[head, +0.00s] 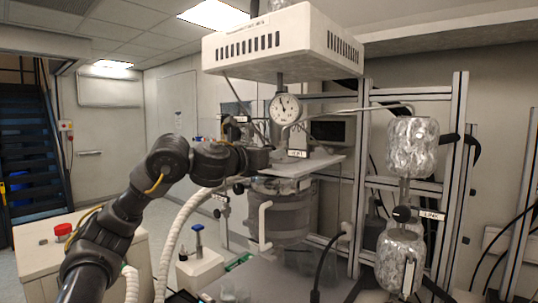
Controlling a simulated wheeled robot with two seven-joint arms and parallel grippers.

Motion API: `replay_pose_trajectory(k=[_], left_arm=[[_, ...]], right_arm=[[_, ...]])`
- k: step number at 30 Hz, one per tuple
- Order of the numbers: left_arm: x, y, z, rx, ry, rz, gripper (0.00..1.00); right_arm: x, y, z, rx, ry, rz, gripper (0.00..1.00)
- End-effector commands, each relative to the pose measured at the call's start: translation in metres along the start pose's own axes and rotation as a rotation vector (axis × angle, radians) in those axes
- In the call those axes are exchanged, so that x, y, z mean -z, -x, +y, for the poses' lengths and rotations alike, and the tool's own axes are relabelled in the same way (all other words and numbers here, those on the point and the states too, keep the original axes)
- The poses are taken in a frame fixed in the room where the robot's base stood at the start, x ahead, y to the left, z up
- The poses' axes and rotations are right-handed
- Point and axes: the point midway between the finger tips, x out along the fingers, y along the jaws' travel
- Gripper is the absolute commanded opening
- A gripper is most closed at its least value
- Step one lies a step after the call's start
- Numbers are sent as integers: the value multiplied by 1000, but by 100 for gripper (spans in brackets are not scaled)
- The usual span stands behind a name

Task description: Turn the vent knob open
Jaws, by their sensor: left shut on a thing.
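My left arm reaches in from the lower left to the reactor. My left gripper (265,157) is at the reactor's top, left of a small white label (297,153) and below the round pressure gauge (285,108). It is shut on the vent knob, which is mostly hidden by the dark fingers, so its angle cannot be told. The grey reactor vessel (283,215) hangs below a light plate (305,165). My right gripper is not in view.
A white housing (280,42) overhangs the gripper. Foil-wrapped vessels (412,146) and metal frame posts (451,180) stand to the right. A black knob (402,214) sits between the foil vessels. A corrugated white hose (178,225) runs beside my arm.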

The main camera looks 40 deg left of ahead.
Motion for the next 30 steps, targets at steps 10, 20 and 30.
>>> replay_pose_trajectory(k=[10,20,30], left_arm=[[-3,0,0,0,330,-3,17],[-3,0,0,-1,594,-4,17],[-3,0,0,0,744,-5,17]], right_arm=[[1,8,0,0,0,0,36],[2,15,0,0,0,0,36],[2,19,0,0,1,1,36]])
